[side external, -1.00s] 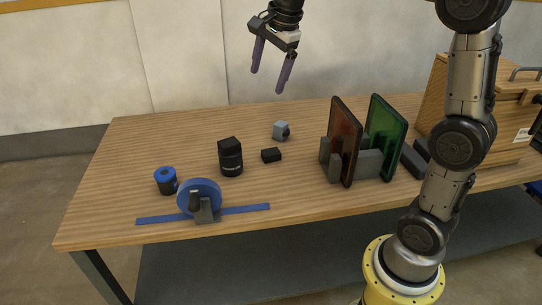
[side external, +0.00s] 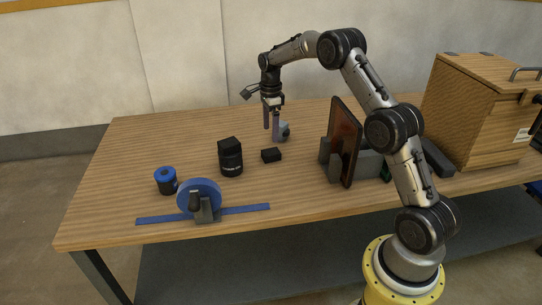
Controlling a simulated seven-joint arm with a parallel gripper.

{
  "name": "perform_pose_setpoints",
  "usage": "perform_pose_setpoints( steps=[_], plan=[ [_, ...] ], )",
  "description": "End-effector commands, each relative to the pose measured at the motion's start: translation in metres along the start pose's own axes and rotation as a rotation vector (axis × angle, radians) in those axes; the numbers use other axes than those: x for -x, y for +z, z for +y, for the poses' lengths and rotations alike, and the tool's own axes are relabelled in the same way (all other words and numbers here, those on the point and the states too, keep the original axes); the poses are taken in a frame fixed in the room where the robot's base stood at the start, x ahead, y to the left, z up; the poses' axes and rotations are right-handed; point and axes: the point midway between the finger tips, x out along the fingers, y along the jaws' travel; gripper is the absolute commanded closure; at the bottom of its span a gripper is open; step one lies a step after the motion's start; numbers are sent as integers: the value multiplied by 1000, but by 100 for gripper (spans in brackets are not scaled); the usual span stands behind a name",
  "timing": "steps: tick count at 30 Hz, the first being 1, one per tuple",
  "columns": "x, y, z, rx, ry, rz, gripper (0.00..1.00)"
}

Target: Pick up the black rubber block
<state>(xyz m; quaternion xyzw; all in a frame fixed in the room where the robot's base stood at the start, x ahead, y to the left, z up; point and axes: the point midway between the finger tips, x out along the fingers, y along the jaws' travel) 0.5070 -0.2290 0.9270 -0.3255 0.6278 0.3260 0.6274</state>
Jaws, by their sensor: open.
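Nothing is between the fingers that I can make out.
A black cylinder (side external: 231,158), a blue-topped cylinder (side external: 166,181) and a blue disc on a stand (side external: 199,194) are to the left. A rack with an upright reddish panel (side external: 344,140) and a wooden box (side external: 475,110) are to the right.

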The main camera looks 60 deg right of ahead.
Motion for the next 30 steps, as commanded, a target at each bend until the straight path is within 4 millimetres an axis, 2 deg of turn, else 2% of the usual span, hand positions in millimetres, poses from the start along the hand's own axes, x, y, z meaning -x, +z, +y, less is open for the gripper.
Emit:
perform_pose_setpoints(
  steps=[3, 14, 21, 30],
  plan=[
    [-22, 0, 1, 1, 3, 1, 9],
    [-53, 0, 1, 1, 2, 0, 9],
    [-86, -2, 1, 1, 2, 0, 9],
    [-94, -1, 1, 1, -1, 0, 9]
  ],
)
